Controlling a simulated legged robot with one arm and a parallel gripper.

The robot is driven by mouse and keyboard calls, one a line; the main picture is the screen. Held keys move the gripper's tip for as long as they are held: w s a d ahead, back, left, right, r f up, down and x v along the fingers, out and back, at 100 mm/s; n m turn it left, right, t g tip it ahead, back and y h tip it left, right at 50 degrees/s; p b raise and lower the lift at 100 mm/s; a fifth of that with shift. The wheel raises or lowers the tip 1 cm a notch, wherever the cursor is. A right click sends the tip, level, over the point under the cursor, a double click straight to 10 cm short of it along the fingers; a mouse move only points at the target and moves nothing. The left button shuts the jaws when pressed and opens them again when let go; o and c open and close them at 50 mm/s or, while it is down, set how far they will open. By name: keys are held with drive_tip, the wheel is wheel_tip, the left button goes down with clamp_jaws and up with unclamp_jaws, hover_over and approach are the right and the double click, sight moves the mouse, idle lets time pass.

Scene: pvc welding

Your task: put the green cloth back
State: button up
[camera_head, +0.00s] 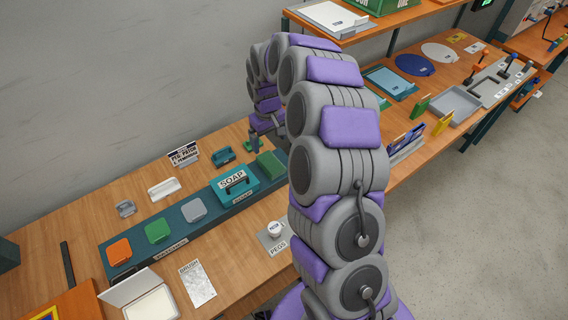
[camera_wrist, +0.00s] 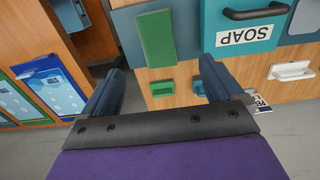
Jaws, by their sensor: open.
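A flat green folded piece (camera_head: 270,163), which looks like the cloth, lies at the right end of the dark teal strip beside the teal SOAP box (camera_head: 235,185). It also shows in the wrist view (camera_wrist: 157,38). A smaller green item (camera_wrist: 162,88) sits on the wood behind it, between my finger tips in the picture. A green square pad (camera_head: 157,230) lies farther left on the strip; I cannot tell for sure which green piece is the cloth. My gripper (camera_wrist: 160,84) is open and empty, above the back of the bench.
An orange pad (camera_head: 119,251) and a grey pad (camera_head: 193,208) share the strip. A white dish (camera_head: 163,188), a teal dish (camera_head: 222,155) and a sign (camera_head: 184,154) stand behind it. A white jar (camera_head: 275,228) is in front. Another bench with trays is at right.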

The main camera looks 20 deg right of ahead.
drive_tip(key=s+a+r, duration=0.2)
drive_tip(key=s+r, duration=1)
drive_tip(key=s, duration=0.5)
drive_tip(key=s+d+r+m+g, duration=0.1)
drive_tip(key=s+d+r+m, duration=0.1)
drive_tip(key=s, duration=2.2)
drive_tip(key=shift+s+m+g, duration=0.25)
drive_tip(key=shift+m+g, duration=0.15)
drive_tip(key=shift+m, duration=0.4)
